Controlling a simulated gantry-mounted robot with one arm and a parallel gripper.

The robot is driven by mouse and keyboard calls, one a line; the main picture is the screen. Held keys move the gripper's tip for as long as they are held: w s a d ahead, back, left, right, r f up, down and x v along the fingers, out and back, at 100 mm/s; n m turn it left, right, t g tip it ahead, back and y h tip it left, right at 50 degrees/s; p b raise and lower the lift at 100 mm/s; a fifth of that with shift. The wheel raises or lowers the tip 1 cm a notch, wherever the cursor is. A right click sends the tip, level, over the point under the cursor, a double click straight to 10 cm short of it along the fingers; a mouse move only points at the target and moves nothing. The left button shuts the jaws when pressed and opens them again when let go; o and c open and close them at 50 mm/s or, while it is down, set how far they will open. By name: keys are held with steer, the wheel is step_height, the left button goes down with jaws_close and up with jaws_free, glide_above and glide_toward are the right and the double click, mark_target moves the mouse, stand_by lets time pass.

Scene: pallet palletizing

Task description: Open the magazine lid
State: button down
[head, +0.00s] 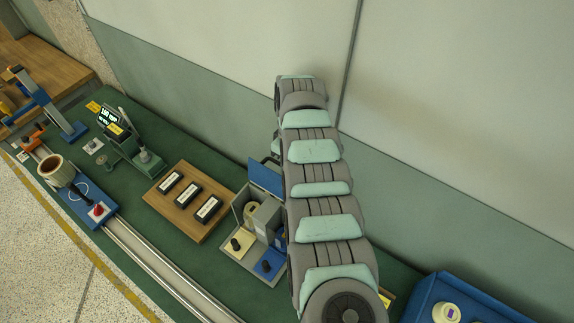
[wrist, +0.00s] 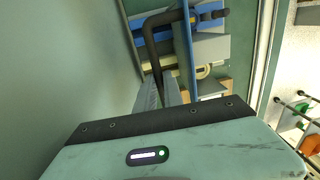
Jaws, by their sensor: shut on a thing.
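The magazine (head: 244,212) is a grey box on the green bench in the head view. Its blue lid (head: 266,178) stands raised at the back, and a cream ring shows inside the box. In the wrist view the lid (wrist: 184,55) is seen nearly edge-on, with a black bent handle (wrist: 151,42) on its left side. My gripper (wrist: 160,88) has its grey fingers shut on the lower end of this handle. In the head view my arm covers the magazine's right side and hides the gripper.
A wooden board (head: 190,232) with several black labelled blocks lies left of the magazine. A cream block (head: 238,248) and a blue block (head: 268,266) with black knobs are at its front. A blue bin (head: 425,299) stands at the right. The wall is close behind.

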steer(key=shift+w+d, duration=0.15)
steer(key=shift+d, duration=0.2)
steer(key=c, duration=1.5)
jaws_free()
steer(key=shift+w+d+r, duration=0.1)
steer(key=shift+d, duration=0.05)
steer(key=r, duration=0.2)
steer(key=r+b, duration=0.1)
steer(key=r, duration=0.4)
steer(key=shift+w+d+r+b, duration=0.1)
steer(key=shift+w+r+b, duration=0.15)
steer(key=shift+b, duration=0.05)
